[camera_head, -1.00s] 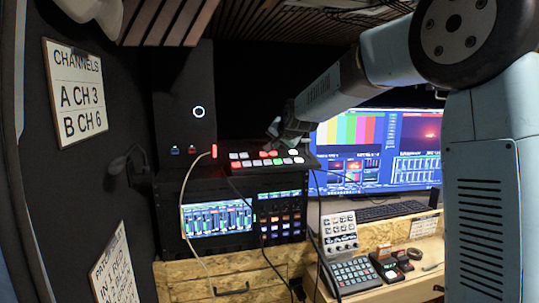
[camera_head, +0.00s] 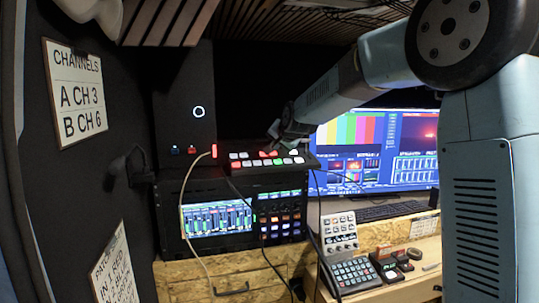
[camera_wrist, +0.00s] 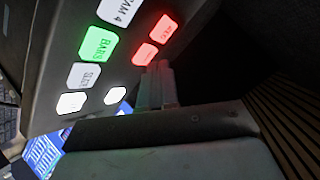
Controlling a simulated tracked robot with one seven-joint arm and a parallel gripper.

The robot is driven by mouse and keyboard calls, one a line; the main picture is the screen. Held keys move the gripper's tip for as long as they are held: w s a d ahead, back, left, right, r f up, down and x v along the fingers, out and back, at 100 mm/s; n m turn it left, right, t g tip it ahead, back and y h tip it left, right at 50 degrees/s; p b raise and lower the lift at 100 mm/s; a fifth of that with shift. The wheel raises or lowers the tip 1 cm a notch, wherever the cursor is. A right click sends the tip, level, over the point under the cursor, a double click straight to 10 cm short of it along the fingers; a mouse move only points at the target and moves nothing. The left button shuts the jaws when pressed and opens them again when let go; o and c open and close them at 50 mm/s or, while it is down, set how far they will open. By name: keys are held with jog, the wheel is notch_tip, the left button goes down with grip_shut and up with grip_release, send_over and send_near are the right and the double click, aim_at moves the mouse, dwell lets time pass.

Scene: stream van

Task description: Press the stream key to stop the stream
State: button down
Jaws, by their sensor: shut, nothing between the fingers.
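The switcher panel (camera_head: 262,168) with lit white, red and green keys lies on top of the rack in the head view. My gripper (camera_head: 276,130) is just above the back of its key rows. In the wrist view my shut, empty fingers (camera_wrist: 155,75) point at the panel, close to two red keys, an upper one (camera_wrist: 162,27) and a lower one (camera_wrist: 145,54). The red labels are too small to read, so I cannot tell which is the stream key. A green BARS key (camera_wrist: 98,44) and white keys are beside them. Contact with any key cannot be told.
The monitor (camera_head: 370,150) stands behind and right of the panel. A cable (camera_head: 184,200) hangs over the rack (camera_head: 168,215). A keypad (camera_head: 352,273) and small devices lie on the lower desk. A dark speaker-like box (camera_head: 183,110) stands behind the panel's left end.

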aim_at(276, 159)
jog(key=shift+w+f, duration=0.1)
jog(key=shift+f, duration=0.3)
dwell(0.5)
jog(key=shift+r, duration=0.15)
jog(key=shift+s+r, duration=0.2)
jog(key=shift+r, duration=0.45)
dwell(0.3)
jog(key=shift+s+d+r, duration=0.1)
jog(key=shift+s+r, duration=0.1)
jog(key=shift+r, duration=0.6)
jog(key=shift+s+d+r, duration=0.1)
jog(key=shift+s+r, duration=0.05)
jog(key=shift+r, duration=0.7)
jog(key=shift+s+d+r, duration=0.1)
jog(key=shift+s+r, duration=0.1)
jog(key=shift+r, duration=0.6)
jog(key=shift+a, duration=0.1)
